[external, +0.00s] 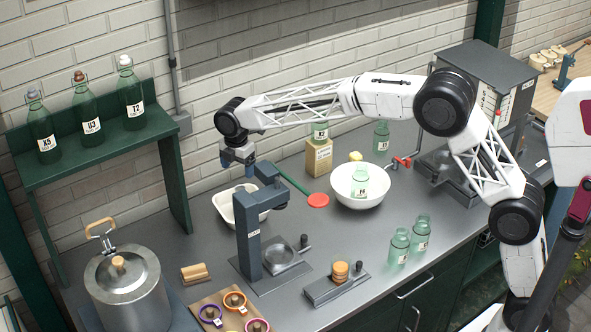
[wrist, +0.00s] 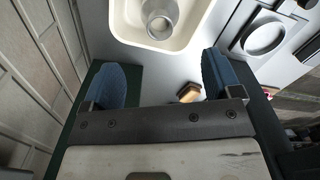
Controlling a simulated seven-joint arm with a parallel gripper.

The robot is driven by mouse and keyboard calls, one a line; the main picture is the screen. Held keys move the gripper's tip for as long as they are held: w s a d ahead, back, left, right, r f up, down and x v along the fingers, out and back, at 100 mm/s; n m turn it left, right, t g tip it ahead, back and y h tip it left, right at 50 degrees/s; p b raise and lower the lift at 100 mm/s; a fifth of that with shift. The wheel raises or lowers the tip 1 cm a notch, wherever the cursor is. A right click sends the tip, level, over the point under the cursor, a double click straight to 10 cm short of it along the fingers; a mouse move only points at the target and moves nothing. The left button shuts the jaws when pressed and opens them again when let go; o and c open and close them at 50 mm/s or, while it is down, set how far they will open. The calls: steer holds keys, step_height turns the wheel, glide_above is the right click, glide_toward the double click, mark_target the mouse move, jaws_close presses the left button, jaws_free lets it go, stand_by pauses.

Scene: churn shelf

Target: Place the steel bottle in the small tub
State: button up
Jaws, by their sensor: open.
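The small tub (external: 226,209) is a white rectangular tub on the counter, partly hidden behind a dark stand. In the wrist view the tub (wrist: 124,30) is at the top, with a greyish, round, see-through vessel (wrist: 160,18) in it. I cannot tell whether this vessel is the steel bottle. On the green shelf, a green bottle with a grey steel-like stopper, marked X5 (external: 43,128), stands upright at the left. My gripper (external: 238,160) is above the tub. In the wrist view its blue fingers (wrist: 164,82) are wide apart with nothing between them.
Bottles U3 (external: 88,112) and T2 (external: 131,92) stand on the shelf (external: 105,148). The dark stand (external: 250,235) is close in front of the tub. A white bowl (external: 345,198) holds a bottle. A steel churn (external: 125,283) stands at the lower left. Several green bottles stand farther right.

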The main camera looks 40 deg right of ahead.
steer(key=s+d+r+m, duration=0.4)
steer(key=s+d, duration=0.4)
steer(key=d, duration=0.2)
steer(key=s+d+r+m+t, duration=0.1)
steer(key=s+d+r+m, duration=0.2)
steer(key=s+d+r, duration=0.5)
steer(key=s+d+r+m, duration=0.1)
steer(key=s+d+m, duration=0.3)
steer(key=s+d, duration=0.5)
steer(key=s+d+f+m, duration=0.2)
steer(key=s+d+m, duration=0.2)
steer(key=s, duration=0.6)
steer(key=s+d+f+m+t, duration=0.1)
steer(key=s+d+f+m, duration=0.1)
steer(key=s+d, duration=0.6)
steer(key=s+d+f+m, duration=0.3)
steer(key=s+d+m, duration=0.2)
steer(key=s, duration=0.7)
steer(key=shift+s+d+m+t, duration=0.25)
steer(key=shift+d+m+t, duration=0.05)
steer(key=shift+d, duration=0.2)
